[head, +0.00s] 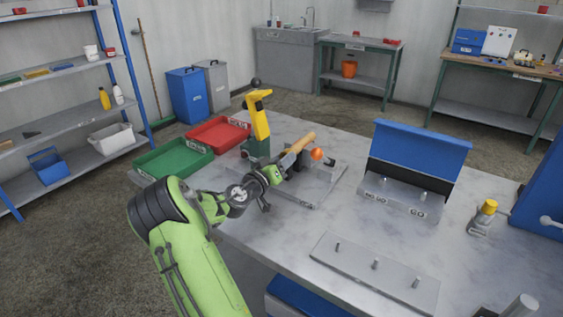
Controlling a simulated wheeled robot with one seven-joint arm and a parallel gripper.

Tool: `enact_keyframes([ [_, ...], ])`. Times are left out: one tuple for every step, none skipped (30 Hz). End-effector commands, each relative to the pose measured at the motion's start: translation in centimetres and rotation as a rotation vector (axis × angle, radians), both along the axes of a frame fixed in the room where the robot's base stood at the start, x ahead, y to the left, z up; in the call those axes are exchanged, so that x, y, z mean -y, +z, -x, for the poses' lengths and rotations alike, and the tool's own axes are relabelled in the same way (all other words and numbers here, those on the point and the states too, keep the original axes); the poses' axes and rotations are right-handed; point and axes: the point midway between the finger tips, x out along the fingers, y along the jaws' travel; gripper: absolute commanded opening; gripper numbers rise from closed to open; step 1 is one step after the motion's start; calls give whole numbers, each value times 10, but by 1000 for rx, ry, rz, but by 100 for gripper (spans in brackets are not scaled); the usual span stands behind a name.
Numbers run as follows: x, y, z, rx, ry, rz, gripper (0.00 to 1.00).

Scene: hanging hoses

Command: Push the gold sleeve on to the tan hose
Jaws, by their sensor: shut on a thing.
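A tan cylinder (303,142), which looks like the tan hose, lies tilted up to the right over a grey base plate on the table, beside an orange ball knob (316,154). My gripper (283,166) comes in from the lower left and is shut at the near end of the tan cylinder. The thing between its fingers is hidden by my green wrist and dark parts. I cannot make out the gold sleeve there, or whether it touches the hose.
A yellow and green lever press (258,120) stands close behind my gripper. Red (217,134) and green (174,158) trays are to the left. A blue-lidded gauge box (415,155), a pegged plate (374,268) and a yellow-capped grey item (486,213) are to the right. The table between them is clear.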

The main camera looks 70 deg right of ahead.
Motion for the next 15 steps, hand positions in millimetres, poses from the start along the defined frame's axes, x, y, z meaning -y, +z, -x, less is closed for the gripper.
enact_keyframes([
  [1,1,1,0,-2,2,6],
  [1,1,1,0,-2,3,6],
  [2,1,1,0,-2,3,6],
  [2,1,1,0,-2,3,6],
  [2,1,1,0,-2,3,6],
  [2,1,1,0,-2,3,44],
  [2,1,1,0,-2,3,49],
  [2,1,1,0,-2,3,53],
  [2,1,1,0,-2,3,59],
  [2,1,1,0,-2,3,64],
  [2,1,1,0,-2,3,69],
  [2,1,1,0,-2,3,69],
  [1,1,1,0,-2,3,69],
  [1,1,1,1,-1,3,69],
  [1,1,1,1,-1,2,69],
])
